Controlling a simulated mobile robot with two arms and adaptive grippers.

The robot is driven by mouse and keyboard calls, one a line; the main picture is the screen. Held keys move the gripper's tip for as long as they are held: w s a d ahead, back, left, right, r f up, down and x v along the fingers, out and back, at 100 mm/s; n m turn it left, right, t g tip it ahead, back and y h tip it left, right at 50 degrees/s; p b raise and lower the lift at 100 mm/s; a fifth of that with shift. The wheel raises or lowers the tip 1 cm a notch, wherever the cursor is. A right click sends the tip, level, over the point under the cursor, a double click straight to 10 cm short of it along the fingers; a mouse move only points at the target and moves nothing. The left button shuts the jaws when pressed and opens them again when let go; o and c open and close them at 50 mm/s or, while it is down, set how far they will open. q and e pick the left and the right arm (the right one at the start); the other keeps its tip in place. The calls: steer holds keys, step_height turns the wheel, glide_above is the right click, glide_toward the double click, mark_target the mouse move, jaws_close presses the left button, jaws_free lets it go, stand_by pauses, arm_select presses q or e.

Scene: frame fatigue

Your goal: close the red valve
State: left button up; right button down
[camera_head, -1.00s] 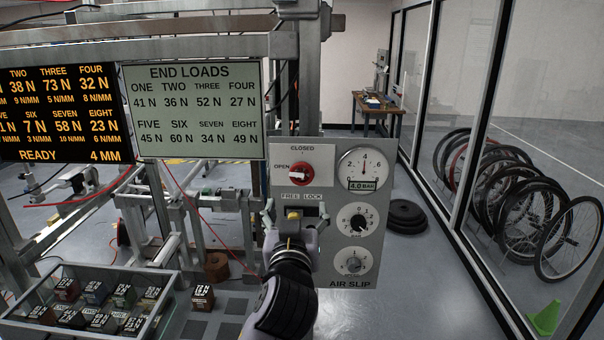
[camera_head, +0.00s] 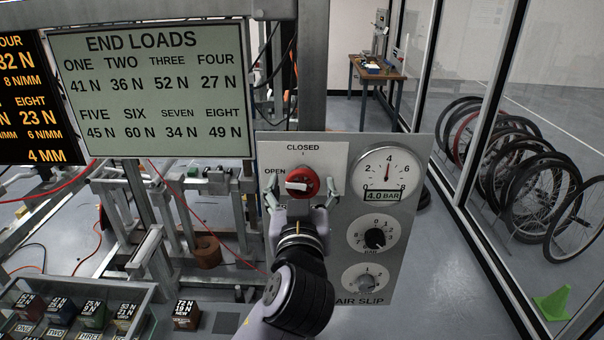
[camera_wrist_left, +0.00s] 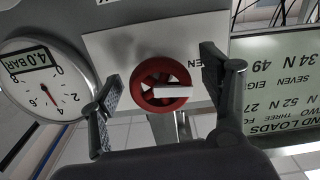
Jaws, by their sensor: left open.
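The red valve (camera_head: 301,183) is a round red knob with a white pointer bar, on the upper part of a grey panel (camera_head: 343,267). In the head view its bar points left, towards the word OPEN; the word CLOSED is printed above it. My left gripper (camera_head: 302,190) is open, with one finger to each side of the valve and a gap between each finger and the red rim. The left wrist view shows the valve (camera_wrist_left: 158,84) between the two spread fingers (camera_wrist_left: 160,88); I cannot tell how deep the fingertips reach. My right gripper is not in view.
A pressure gauge (camera_head: 386,172) reading 4.0 BAR is right of the valve, with two dials (camera_head: 374,236) below it. An END LOADS board (camera_head: 150,95) hangs to the left. A tray (camera_head: 150,300) of labelled blocks stands at lower left.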

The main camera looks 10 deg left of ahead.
arm_select(q)
steer(key=shift+w, duration=0.1)
steer(key=shift+s+d+r, duration=0.1)
steer(key=shift+s+r, duration=0.05)
steer(key=shift+s, duration=0.1)
steer(key=shift+c, duration=0.9)
steer(key=shift+w, duration=0.1)
steer(key=c, duration=1)
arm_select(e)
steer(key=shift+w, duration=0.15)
